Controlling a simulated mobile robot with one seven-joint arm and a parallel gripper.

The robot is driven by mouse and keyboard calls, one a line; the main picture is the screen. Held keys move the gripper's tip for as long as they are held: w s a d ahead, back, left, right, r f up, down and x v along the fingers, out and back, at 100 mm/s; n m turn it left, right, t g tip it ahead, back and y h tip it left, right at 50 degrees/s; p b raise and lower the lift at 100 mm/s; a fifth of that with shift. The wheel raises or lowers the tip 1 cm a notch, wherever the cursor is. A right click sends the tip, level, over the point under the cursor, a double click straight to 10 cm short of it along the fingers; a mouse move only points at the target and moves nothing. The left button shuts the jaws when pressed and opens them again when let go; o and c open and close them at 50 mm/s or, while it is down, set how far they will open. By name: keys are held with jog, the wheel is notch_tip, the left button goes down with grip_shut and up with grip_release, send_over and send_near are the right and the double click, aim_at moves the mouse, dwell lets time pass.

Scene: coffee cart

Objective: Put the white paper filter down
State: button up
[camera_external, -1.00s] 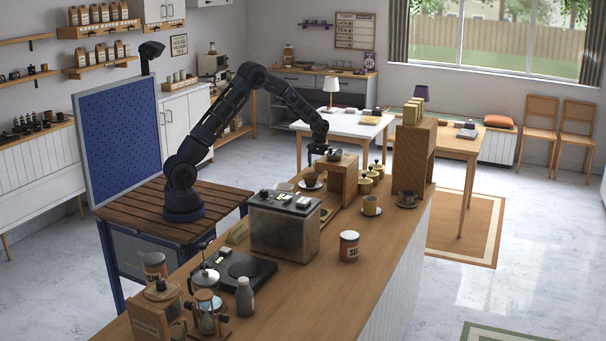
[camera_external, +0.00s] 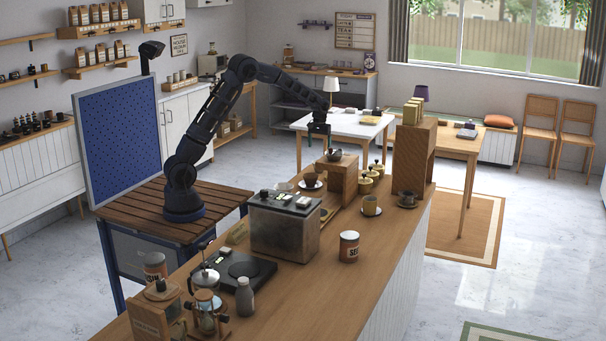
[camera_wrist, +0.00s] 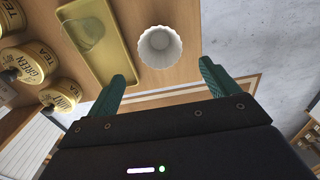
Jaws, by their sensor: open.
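The white paper filter (camera_wrist: 160,47) is a fluted cup, seen from above in the wrist view. It stands on a wooden surface just right of a gold tray (camera_wrist: 122,72). My gripper (camera_wrist: 165,73) has its two green fingers spread apart. Nothing is between them, and the filter is clear of both fingertips. In the external view my gripper (camera_external: 319,145) hangs above the far part of the counter, over the wooden stand (camera_external: 343,181) and its dark bowl. I cannot make out the filter in that view.
Gold tea tins (camera_wrist: 33,63) stand left of the tray in the wrist view, and a pale flat piece (camera_wrist: 84,40) lies in the tray. A tall wooden box (camera_external: 414,155) and cups (camera_external: 371,205) stand on the counter (camera_external: 310,290). Its near right part is mostly clear.

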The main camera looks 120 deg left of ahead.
jog(key=shift+r, duration=0.5)
jog(key=w+d+r+m+t, duration=0.1)
jog(key=w+d+r+m, duration=0.15)
jog(key=d+r, duration=0.65)
jog(key=w+d+r+m, duration=0.1)
jog(key=d+r+m, duration=0.2)
jog(key=d, duration=1.2)
jog(key=w+d+r+m+t, duration=0.1)
jog(key=w+d+r+m, duration=0.1)
jog(key=d+r, duration=0.65)
jog(key=s+d+f+m+t, duration=0.1)
jog(key=s+d+m, duration=0.2)
jog(key=s+d, duration=0.4)
jog(key=s+d+f+m, duration=0.1)
jog(key=s+d+m, duration=0.3)
jog(key=d, duration=1)
jog(key=s+d+f+m+t, duration=0.1)
jog(key=s+d+m, duration=0.2)
jog(key=s+d, duration=0.7)
jog(key=shift+s+d+f+t, duration=0.2)
jog(key=shift+s+d+t, duration=0.1)
jog(key=shift+d, duration=0.45)
jog(key=shift+m, duration=0.25)
